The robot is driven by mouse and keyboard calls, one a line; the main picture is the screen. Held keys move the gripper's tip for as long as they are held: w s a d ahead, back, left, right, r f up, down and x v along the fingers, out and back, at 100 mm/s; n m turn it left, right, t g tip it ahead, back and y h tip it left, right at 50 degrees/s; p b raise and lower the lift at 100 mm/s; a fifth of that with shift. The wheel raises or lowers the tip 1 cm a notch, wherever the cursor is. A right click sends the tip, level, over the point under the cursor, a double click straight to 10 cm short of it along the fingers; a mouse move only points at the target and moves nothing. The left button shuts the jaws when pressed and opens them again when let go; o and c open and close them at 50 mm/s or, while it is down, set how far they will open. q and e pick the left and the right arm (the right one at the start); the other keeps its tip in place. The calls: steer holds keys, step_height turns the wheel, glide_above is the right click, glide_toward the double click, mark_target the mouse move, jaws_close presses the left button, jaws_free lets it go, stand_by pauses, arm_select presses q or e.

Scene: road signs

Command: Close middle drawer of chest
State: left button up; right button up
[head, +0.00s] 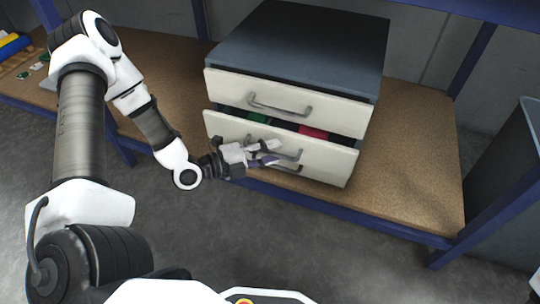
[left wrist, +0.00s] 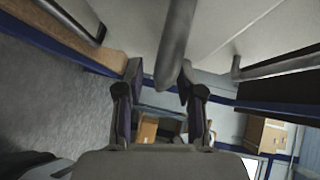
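The chest (head: 305,40) has a dark top and cream drawer fronts, and stands on a brown-topped shelf. Its middle drawer (head: 330,160) is pulled out, with a green item (head: 258,117) and a pink item (head: 313,132) showing inside. The top drawer (head: 335,112) sits above it. My left gripper (head: 266,153) is at the middle drawer's front, by its grey handle (head: 296,155). In the left wrist view the fingers (left wrist: 160,80) are apart, with a grey handle bar (left wrist: 175,45) reaching between them; contact cannot be told. My right gripper is not seen.
The brown shelf (head: 425,150) has a blue frame, with free room right of the chest. A dark bin (head: 505,165) stands at the right. Small coloured items (head: 15,45) lie at the far left. Grey floor (head: 330,240) is open in front.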

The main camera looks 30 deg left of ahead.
arm_select(q)
jaws_close()
steer(key=w, duration=0.3)
steer(key=shift+w+a, duration=0.2)
steer(key=shift+a, duration=0.2)
steer(key=shift+w+a, duration=0.1)
steer(key=shift+w, duration=0.25)
steer(key=shift+w+a+r, duration=0.1)
jaws_free()
steer(key=shift+w, duration=0.1)
